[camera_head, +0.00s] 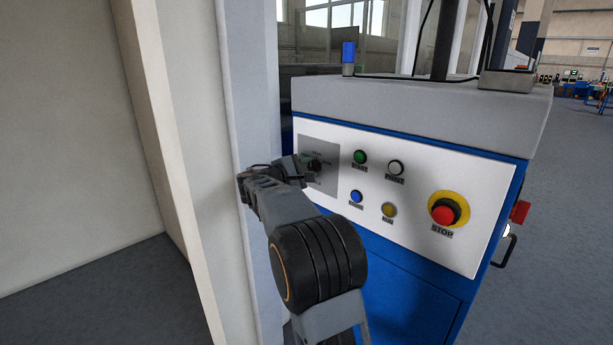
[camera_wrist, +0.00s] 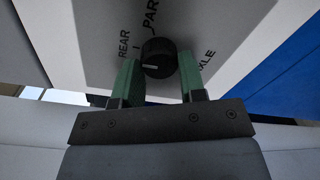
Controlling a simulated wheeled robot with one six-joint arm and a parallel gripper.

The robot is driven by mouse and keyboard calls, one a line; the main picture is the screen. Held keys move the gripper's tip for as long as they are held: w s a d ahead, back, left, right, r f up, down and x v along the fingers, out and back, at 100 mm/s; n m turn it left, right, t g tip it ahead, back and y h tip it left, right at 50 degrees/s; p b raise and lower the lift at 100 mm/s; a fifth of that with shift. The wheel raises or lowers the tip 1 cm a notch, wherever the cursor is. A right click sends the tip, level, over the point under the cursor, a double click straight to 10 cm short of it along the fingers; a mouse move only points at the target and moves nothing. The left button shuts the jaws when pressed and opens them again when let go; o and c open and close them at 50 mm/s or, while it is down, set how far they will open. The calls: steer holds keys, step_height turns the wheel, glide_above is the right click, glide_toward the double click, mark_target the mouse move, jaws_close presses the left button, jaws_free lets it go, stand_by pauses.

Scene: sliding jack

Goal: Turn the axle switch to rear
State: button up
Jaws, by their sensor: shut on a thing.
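The axle switch is a round black knob (camera_wrist: 158,52) on a grey label plate (camera_head: 318,150) at the left of the white control panel. In the wrist view its white pointer line points left, below the tick beside the word REAR (camera_wrist: 124,44). Other lettering above and to the right is partly cut off or covered. My gripper (camera_wrist: 160,62) is shut on the knob, with one green finger on each side. In the head view my gripper (camera_head: 306,168) reaches the knob from the left and hides part of it and the plate.
Green (camera_head: 360,157), white (camera_head: 396,167), blue (camera_head: 356,196) and yellow (camera_head: 389,210) buttons lie right of the switch. A red stop button (camera_head: 445,212) is farther right. A pale upright post (camera_head: 215,130) stands close to my arm's left.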

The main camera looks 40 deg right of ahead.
steer(key=shift+m, duration=0.3)
steer(key=o, duration=0.9)
steer(key=a, duration=0.4)
steer(key=s+a+p, duration=0.1)
steer(key=a, duration=0.4)
steer(key=s+a, duration=0.1)
steer(key=a, duration=0.3)
steer(key=shift+s+a+r+p, duration=0.1)
steer(key=shift+a+r+p, duration=0.2)
steer(key=shift+a+p, duration=0.1)
steer(key=shift+d, duration=0.1)
